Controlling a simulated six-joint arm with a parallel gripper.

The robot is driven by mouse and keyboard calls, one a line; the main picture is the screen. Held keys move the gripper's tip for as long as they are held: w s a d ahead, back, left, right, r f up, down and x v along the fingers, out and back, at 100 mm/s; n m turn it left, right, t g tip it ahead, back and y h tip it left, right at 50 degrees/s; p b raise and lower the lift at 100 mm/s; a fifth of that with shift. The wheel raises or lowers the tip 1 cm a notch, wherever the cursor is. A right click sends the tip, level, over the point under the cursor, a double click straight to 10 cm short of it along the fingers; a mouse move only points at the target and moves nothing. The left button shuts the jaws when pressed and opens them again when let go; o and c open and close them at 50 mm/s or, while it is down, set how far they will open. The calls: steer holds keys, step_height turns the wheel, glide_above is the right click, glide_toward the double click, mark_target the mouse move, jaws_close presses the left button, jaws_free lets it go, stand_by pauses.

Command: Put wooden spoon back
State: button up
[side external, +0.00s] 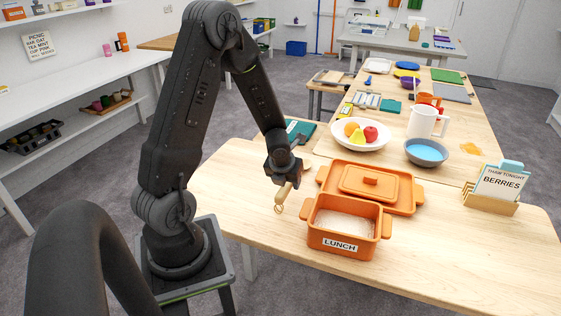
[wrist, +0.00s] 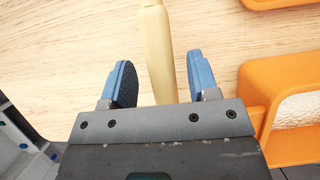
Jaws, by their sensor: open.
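The pale wooden spoon (wrist: 156,50) runs lengthwise between the two blue-padded fingers of my gripper (wrist: 157,78) in the wrist view. My gripper is open, with a gap on both sides of the handle. In the side view my gripper (side external: 287,181) is low over the left part of the near table. The spoon's handle (side external: 282,194) shows just below it, with a small loop at its end. Much of the spoon is hidden by my gripper there, and I cannot tell whether it rests flat on the wood.
A fruit bowl (side external: 336,138), blue bowl (side external: 426,160), white pitcher (side external: 422,122) and BERRIES card (side external: 502,183) stand farther off. The table's front left is clear.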

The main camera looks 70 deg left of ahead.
steer(key=v, duration=1.1)
steer(key=s+d+r+n+h, duration=0.1)
steer(key=s+d+r+n, duration=0.2)
steer(key=d+n, duration=0.3)
steer(key=s+d+r+n+t+h, duration=0.1)
steer(key=d+r+n, duration=0.5)
steer(key=n, duration=0.6)
steer(key=s+d+r+n+t+h, duration=0.1)
steer(key=s+d+r+n, duration=0.3)
steer(key=d+n, duration=0.3)
steer(key=shift+s+d+r+n, duration=0.4)
steer(key=shift+r+n, duration=0.25)
steer(key=shift+n, duration=0.25)
